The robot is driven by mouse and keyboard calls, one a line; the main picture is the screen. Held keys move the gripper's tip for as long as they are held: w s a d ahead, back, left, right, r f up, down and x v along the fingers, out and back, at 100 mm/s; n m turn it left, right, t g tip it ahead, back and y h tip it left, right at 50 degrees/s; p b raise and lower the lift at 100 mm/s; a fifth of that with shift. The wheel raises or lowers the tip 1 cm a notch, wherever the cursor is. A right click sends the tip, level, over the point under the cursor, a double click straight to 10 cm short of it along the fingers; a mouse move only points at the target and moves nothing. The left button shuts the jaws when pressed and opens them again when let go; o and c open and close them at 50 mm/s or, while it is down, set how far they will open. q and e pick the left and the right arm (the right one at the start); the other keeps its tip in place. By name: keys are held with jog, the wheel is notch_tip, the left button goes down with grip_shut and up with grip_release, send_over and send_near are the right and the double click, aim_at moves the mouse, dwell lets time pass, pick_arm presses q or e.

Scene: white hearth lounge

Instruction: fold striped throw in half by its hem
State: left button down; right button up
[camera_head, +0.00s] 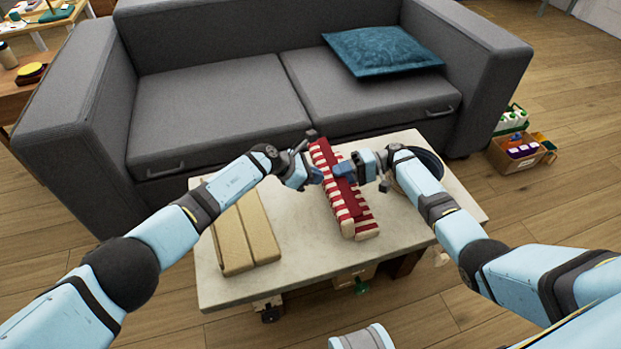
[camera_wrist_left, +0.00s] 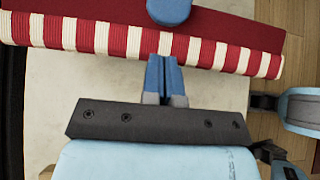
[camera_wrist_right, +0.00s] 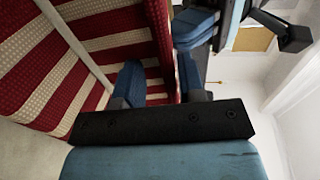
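The red and cream striped throw (camera_head: 335,190) lies as a long narrow strip on the low table. My left gripper (camera_head: 319,174) is at its left long side. In the left wrist view its fingers (camera_wrist_left: 164,72) are together, tips over the striped edge of the throw (camera_wrist_left: 110,37); I see no cloth between them. My right gripper (camera_head: 345,170) is over the throw from the right. In the right wrist view its fingers (camera_wrist_right: 160,80) stand apart, with a red edge of the throw (camera_wrist_right: 100,50) between them. Whether they touch the cloth is unclear.
A grey sofa (camera_head: 215,100) with a teal cushion (camera_head: 380,50) stands behind. The table's front middle is bare.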

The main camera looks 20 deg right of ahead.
jog(key=shift+w+a+r, duration=0.25)
jog(key=shift+a+r, duration=0.05)
jog(key=shift+r, duration=0.05)
dwell(0.3)
